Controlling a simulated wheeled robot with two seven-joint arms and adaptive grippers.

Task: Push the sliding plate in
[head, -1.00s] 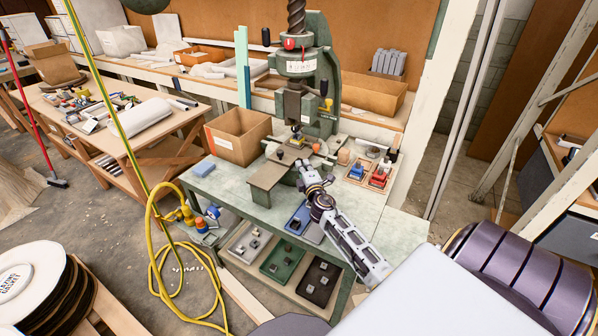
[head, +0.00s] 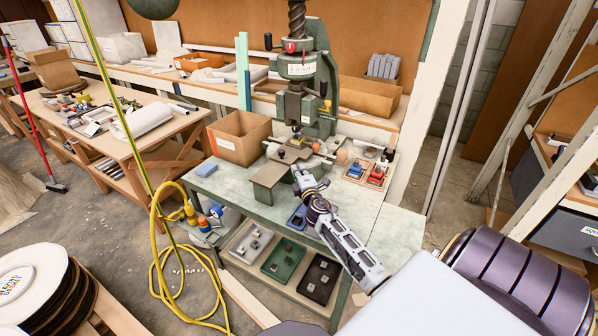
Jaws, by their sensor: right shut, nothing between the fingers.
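The green fly press (head: 312,85) stands at the back of the pale green table. Under its ram, the sliding plate (head: 285,153) with a small dark knob lies at the press base; how far out it sits is hard to tell. My right gripper (head: 297,171) is shut and empty, just right of this block and in front of the press base. Whether it touches either is unclear. My left gripper is out of view.
A tray with blue and red pieces (head: 370,172) is on the right. Several part trays (head: 283,260) lie on the lower shelf. The table's front right (head: 395,230) is clear.

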